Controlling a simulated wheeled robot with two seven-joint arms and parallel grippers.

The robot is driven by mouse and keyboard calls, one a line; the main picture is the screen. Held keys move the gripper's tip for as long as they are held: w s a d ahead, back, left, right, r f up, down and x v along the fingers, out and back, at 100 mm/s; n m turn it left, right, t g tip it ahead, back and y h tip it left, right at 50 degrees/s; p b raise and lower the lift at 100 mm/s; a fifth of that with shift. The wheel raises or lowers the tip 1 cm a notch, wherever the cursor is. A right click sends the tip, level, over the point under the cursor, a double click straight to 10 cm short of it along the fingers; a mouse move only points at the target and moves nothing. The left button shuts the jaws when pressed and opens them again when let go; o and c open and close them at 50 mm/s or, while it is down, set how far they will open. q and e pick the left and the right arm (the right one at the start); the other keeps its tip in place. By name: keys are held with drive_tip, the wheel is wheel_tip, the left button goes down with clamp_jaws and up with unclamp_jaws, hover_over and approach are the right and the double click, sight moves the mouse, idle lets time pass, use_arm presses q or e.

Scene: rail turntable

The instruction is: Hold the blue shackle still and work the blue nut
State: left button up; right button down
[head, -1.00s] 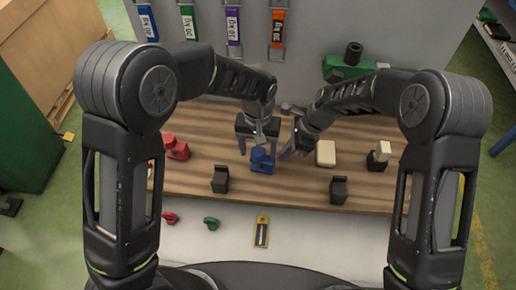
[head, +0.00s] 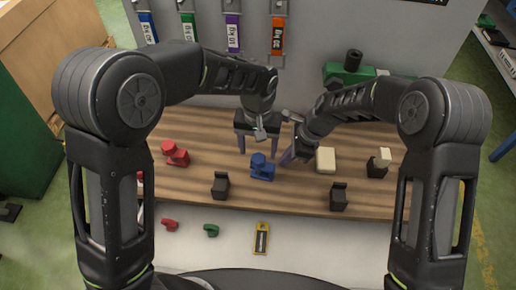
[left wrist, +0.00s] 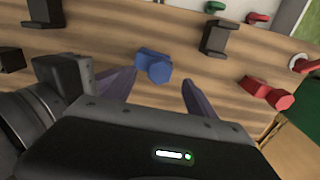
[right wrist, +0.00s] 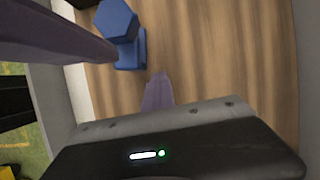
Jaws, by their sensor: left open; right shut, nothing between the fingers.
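The blue shackle (head: 262,174) stands on the wooden bench top, with the blue nut (head: 258,160) at its upper part. In the right wrist view the nut (right wrist: 116,20) has a six-sided face and the shackle (right wrist: 131,52) is below it. My left gripper (head: 257,148) is open and empty just behind the shackle. In the left wrist view the shackle (left wrist: 152,66) lies ahead, between the lines of the two spread fingers, apart from them.
Red parts (head: 175,153) stand left. Black stands (head: 220,186) (head: 338,197) are in front on either side. A cream block (head: 325,160) lies right of my right gripper. A black stand with a cream top (head: 379,163) is farther right. A green vise (head: 352,72) is behind.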

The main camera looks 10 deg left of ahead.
use_arm(q)
drive_tip(key=m, duration=0.6)
drive_tip(key=m, duration=0.6)
idle(0.3)
drive_tip(key=m, duration=0.6)
